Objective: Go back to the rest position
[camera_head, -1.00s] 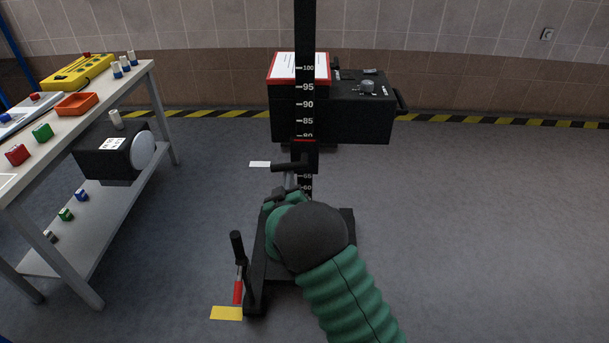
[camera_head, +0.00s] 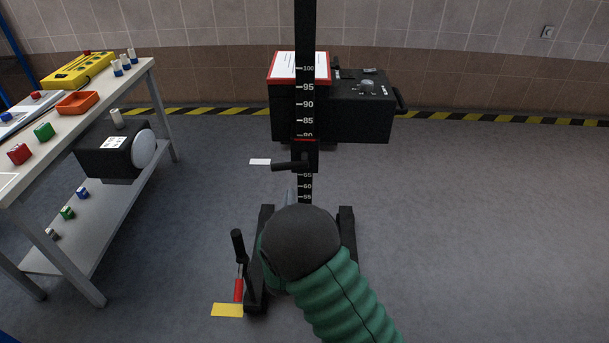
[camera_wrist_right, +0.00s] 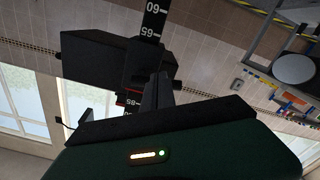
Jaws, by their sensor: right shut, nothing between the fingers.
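My right arm comes in from the bottom right of the head view, with its dark round wrist in front of the jack's base (camera_head: 347,225). The right gripper (camera_head: 291,196) is mostly hidden behind that wrist. In the right wrist view its fingers (camera_wrist_right: 158,92) are together with nothing between them, pointing toward the black jack column (camera_wrist_right: 153,25). The column (camera_head: 306,45) stands upright with a white number scale. A black side handle (camera_head: 288,167) with a white tag (camera_head: 260,162) sits above the gripper, apart from it. My left gripper is not in view.
A black lever with a red part (camera_head: 238,290) and a yellow tag (camera_head: 227,310) stands at the base's left. A black box (camera_head: 345,118) is mounted on the jack. A workbench (camera_head: 120,88) with coloured parts is at left. The floor at right is clear.

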